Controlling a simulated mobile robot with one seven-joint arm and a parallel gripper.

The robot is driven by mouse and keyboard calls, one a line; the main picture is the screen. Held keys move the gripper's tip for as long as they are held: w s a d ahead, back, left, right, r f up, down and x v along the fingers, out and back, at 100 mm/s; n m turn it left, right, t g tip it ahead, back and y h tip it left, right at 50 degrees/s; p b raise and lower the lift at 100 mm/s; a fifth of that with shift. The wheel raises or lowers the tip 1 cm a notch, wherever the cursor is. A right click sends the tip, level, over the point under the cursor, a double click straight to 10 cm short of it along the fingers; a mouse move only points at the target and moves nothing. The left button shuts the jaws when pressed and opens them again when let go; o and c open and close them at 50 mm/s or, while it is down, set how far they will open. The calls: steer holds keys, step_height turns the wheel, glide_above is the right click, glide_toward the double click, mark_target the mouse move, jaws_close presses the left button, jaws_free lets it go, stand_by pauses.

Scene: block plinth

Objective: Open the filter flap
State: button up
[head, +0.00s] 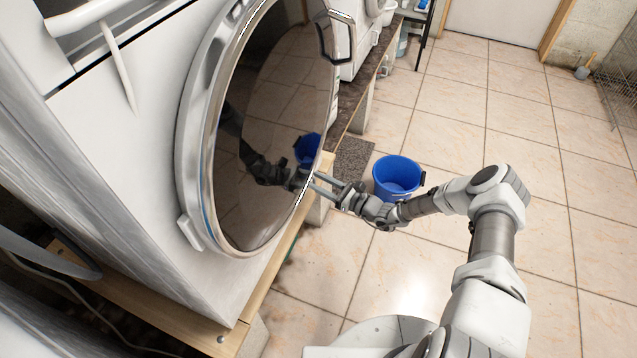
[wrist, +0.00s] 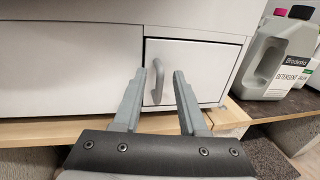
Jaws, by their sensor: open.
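The filter flap (wrist: 207,65) is a small white panel low on the machine's front, in the wrist view. It looks shut, flush with the panel around it. A curved grey handle (wrist: 158,75) stands out at its left side. My gripper (wrist: 160,76) is open, with its two grey fingers one to each side of the handle in the picture. I cannot tell whether the tips reach past the handle or touch it. In the head view my gripper (head: 312,186) is beside the big round door's lower right edge, and the flap is hidden.
The machine's round glass door (head: 275,130) stands large above the gripper in the head view. A wooden plinth (head: 262,300) runs under the machine. A grey detergent bottle (wrist: 275,60) stands right of the flap. A blue bucket (head: 397,180) is on the tiled floor, which is mostly clear.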

jaws_close()
steer(key=shift+w+d, duration=0.1)
steer(key=shift+d, duration=0.05)
stand_by(1.3)
